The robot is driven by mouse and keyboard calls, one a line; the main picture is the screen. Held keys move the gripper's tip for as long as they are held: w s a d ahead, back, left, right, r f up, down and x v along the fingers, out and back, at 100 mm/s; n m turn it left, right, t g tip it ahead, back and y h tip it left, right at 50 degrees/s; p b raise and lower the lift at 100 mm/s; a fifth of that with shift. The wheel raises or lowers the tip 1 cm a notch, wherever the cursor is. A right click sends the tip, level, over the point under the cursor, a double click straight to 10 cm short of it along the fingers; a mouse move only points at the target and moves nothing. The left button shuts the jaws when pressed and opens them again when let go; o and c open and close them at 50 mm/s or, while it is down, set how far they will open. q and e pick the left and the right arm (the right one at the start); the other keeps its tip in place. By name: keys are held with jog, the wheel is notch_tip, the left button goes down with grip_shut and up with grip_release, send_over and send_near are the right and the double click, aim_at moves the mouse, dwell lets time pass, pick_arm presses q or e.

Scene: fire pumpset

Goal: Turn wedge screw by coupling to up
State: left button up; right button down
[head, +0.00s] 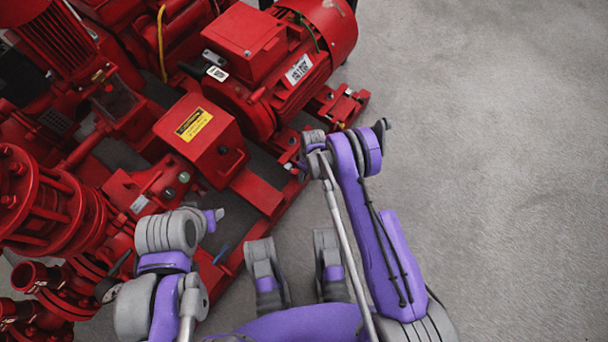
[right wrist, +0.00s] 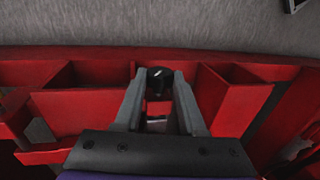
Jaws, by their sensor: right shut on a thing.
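The wedge screw shows in the right wrist view as a small dark, round-headed part (right wrist: 159,76). My right gripper (right wrist: 159,98) has one grey finger on each side of it and is shut on it. In the head view my right gripper (head: 292,166) is at the near edge of the red pumpset base, and the screw is hidden there by the wrist. A red box-shaped cover with a yellow label (head: 204,150), perhaps over the coupling, stands to its left. My left gripper (head: 217,216) shows only in small part near the base, and its jaws cannot be made out.
The red motor (head: 285,60) stands behind the right gripper. Red base rails (head: 262,190) run along the near side, and red plates (right wrist: 232,100) flank the fingers in the right wrist view. Red flanged pipes (head: 45,210) are at left. Grey floor (head: 500,150) at right is clear.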

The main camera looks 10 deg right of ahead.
dwell(0.5)
jog(key=shift+c, duration=2.4)
grip_release()
jog(key=shift+r, duration=0.1)
notch_tip(320, 180, up, 10)
jog(key=w+d+p, duration=0.1)
jog(key=p, duration=0.1)
jog(key=shift+w+d+r+p, duration=0.2)
jog(key=shift+w+d+p, duration=0.15)
